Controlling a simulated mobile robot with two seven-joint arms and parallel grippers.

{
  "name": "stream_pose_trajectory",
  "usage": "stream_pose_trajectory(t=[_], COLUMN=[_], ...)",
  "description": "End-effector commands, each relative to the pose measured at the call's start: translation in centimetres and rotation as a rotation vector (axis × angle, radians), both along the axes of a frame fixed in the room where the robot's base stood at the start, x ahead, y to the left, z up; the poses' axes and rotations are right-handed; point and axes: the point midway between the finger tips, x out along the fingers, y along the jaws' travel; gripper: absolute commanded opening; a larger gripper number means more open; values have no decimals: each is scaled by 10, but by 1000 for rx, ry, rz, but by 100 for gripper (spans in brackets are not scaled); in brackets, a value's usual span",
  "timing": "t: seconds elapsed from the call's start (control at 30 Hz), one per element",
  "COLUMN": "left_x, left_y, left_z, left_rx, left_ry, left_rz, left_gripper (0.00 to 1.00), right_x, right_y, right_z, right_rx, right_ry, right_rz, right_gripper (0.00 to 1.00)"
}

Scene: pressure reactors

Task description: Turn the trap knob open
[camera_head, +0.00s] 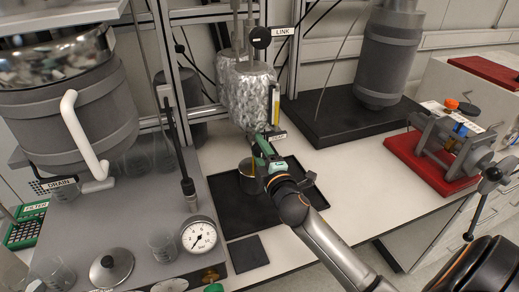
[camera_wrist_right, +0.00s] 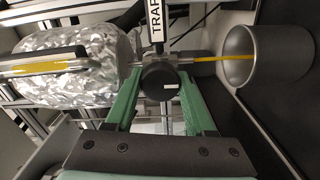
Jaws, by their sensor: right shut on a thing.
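The trap knob (camera_wrist_right: 159,84) is a round black knob with a short white mark, below the TRAP label (camera_wrist_right: 155,20) in the right wrist view. My right gripper (camera_head: 264,147) has its green fingers (camera_wrist_right: 158,78) on either side of the knob, shut on it. In the head view the gripper hides the knob. A thin yellow stream (camera_wrist_right: 206,59) runs from the valve by the knob into a grey metal cup (camera_wrist_right: 268,55). The cup also shows in the head view (camera_head: 248,180), beside the gripper. My left gripper is not in view.
A foil-wrapped vessel (camera_head: 247,95) with a yellow sight tube (camera_head: 275,106) hangs just above the gripper. The LINK knob (camera_head: 260,38) is higher up. A black tray (camera_head: 225,205) lies below. A pressure gauge (camera_head: 198,236) stands front left.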

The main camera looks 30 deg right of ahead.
Motion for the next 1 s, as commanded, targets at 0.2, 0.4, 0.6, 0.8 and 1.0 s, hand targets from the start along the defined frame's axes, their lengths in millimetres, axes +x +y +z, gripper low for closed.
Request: stream_pose_trajectory(t=[0.2,0.4,0.6,0.8,1.0], left_x=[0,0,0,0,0], left_y=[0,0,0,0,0], left_z=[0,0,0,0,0], left_rx=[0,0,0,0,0], left_ry=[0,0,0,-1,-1], left_rz=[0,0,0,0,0], left_gripper=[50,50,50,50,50], right_x=[1,1,1,0,0], right_y=[0,0,0,0,0], right_z=[3,3,3,2,1], right_rx=[-29,-32,-32,-29,-27], right_ry=[1,1,1,3,4], right_rz=[0,0,0,-1,0], right_gripper=[0,0,59,81,84])
